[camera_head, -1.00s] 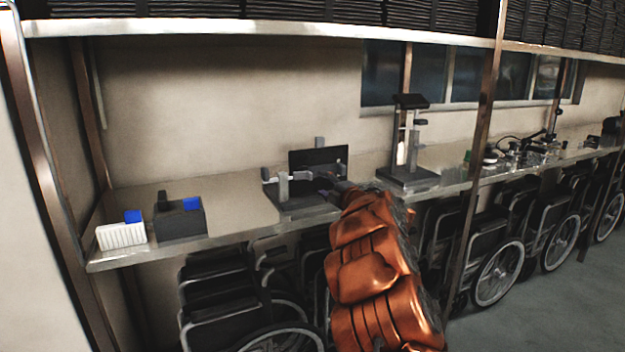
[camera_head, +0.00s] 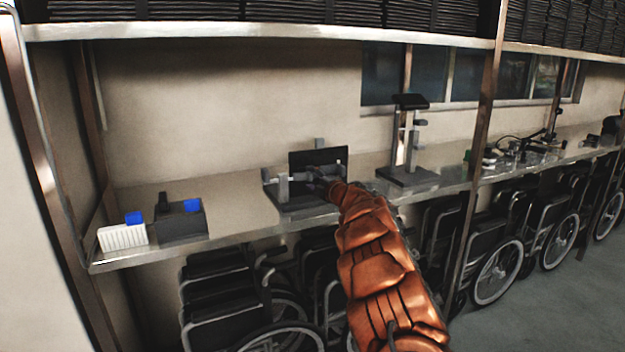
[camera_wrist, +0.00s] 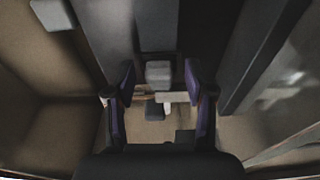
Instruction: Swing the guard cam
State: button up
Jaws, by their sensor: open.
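The fixture (camera_head: 292,207) with a grey base, pale posts and a dark upright panel (camera_head: 330,157) stands on the bench. A short grey bar (camera_head: 298,177) runs across the front of the panel; I cannot tell for sure which part is the guard cam. My gripper (camera_head: 318,184) is at the fixture, in front of the panel, at the right end of that bar. In the wrist view my gripper (camera_wrist: 160,85) is open, with a small light-grey block (camera_wrist: 158,73) showing between the fingers. I cannot tell whether they touch it.
A dark box (camera_head: 180,222) with a blue piece and a white ribbed rack (camera_head: 122,236) stand on the left of the bench. A tall stand (camera_head: 408,145) is right of the fixture. Folded wheelchairs (camera_head: 225,300) fill the space below. The bench between box and fixture is clear.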

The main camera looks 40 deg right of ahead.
jog(key=shift+c, duration=0.3)
grip_shut()
jog(key=shift+r+p, duration=0.15)
jog(key=shift+p, duration=0.2)
